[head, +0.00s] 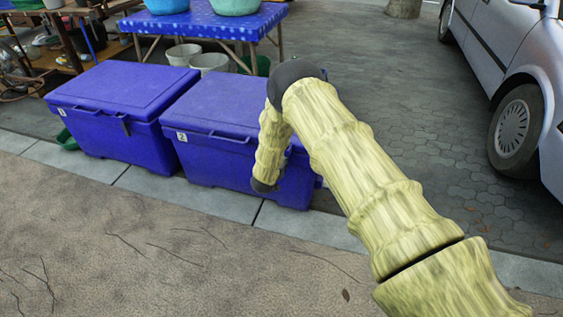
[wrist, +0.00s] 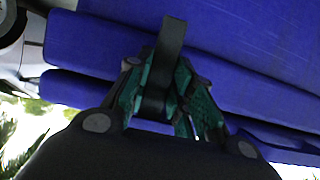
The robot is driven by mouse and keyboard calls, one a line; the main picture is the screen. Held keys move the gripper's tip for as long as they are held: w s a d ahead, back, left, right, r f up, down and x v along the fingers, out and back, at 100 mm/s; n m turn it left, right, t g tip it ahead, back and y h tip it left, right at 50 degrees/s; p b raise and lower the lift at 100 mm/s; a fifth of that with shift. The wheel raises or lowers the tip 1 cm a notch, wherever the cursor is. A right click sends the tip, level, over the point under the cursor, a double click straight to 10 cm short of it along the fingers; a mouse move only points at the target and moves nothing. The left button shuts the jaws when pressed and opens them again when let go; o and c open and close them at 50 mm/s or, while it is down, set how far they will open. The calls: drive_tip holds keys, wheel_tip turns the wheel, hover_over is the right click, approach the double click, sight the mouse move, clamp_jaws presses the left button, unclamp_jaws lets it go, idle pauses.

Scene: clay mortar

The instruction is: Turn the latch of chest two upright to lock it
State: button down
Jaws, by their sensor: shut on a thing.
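Chest two (head: 225,155) is the right-hand blue chest, with its lid down and a white "2" label on its front left. Its dark latch (wrist: 171,45) shows in the wrist view, running roughly square to the seam below the lid. My gripper (wrist: 160,100) is shut on the latch, with a green-padded finger on each side of it. In the head view my arm covers the latch and the gripper's fingertips.
Chest one (head: 110,110) stands close on the left, with a dark latch (head: 126,125) hanging on its front. A blue table (head: 205,22) with basins stands behind. A silver car (head: 515,60) is at the right. The pavement in front is clear.

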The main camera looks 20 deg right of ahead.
drive_tip(key=c, duration=1.2)
unclamp_jaws()
drive_tip(key=shift+d+f, duration=0.1)
drive_tip(key=shift+c, duration=0.2)
drive_tip(key=shift+s, duration=0.1)
drive_tip(key=v, duration=1.2)
